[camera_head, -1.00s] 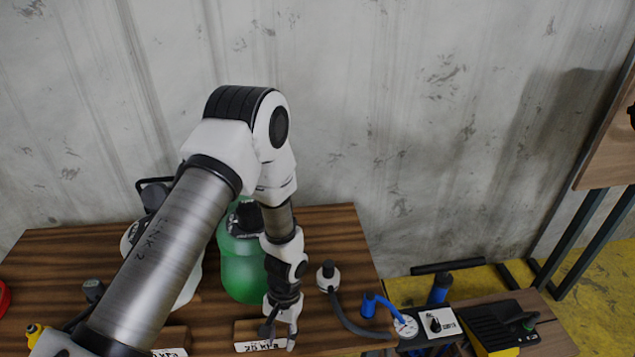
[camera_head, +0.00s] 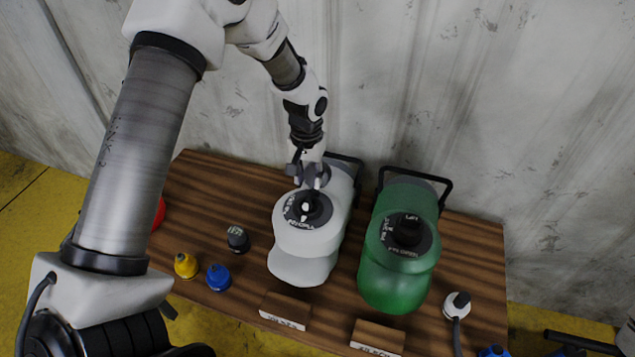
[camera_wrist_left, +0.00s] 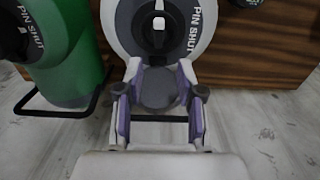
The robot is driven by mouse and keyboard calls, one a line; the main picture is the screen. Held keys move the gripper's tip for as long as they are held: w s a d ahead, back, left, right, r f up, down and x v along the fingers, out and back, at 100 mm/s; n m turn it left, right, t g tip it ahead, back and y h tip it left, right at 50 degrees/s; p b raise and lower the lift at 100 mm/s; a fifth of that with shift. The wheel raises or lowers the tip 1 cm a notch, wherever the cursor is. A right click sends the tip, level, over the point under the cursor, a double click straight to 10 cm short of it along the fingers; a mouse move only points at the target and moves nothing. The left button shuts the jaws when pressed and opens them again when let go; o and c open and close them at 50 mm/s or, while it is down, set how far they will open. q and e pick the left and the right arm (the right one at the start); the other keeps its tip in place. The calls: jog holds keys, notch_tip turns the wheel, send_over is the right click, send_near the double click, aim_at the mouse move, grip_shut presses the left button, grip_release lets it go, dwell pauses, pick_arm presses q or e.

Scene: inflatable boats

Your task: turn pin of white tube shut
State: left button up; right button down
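The white tube (camera_head: 303,265) lies on the wooden table, its round black valve disc facing up. Its pin (camera_head: 306,207) sits at the disc's middle and has a pale mark on top. In the left wrist view the pin (camera_wrist_left: 158,23) is ahead of the fingers, at the top, with "PIN SHUT" printed on the disc to its right. My left gripper (camera_head: 311,181) hangs over the rear part of the white tube, just behind the pin. Its two fingers (camera_wrist_left: 160,108) are spread with nothing held between them.
A green tube (camera_head: 392,277) with a black valve stands to the right. Yellow (camera_head: 186,265), blue (camera_head: 219,277) and dark (camera_head: 238,239) caps are at left. Two wooden label blocks (camera_head: 285,311) are in front. A white nozzle with a hose (camera_head: 456,305) lies at right.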

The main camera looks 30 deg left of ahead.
aim_at(307, 201)
pick_arm(q)
jog(key=s+f, duration=0.2)
jog(key=shift+s+d+p, duration=0.2)
jog(key=shift+s+p, duration=0.1)
jog(key=shift+p, duration=0.05)
jog(key=f, duration=0.2)
jog(key=w+f, duration=0.1)
jog(key=f, duration=0.1)
jog(key=shift+d+f, duration=0.1)
jog(key=shift+d, duration=0.15)
jog(key=shift+w+a+f, duration=0.15)
jog(key=shift+w+f, duration=0.05)
jog(key=shift+s+r, duration=0.2)
jog(key=shift+s, duration=0.05)
jog(key=shift+c, duration=0.3)
grip_shut()
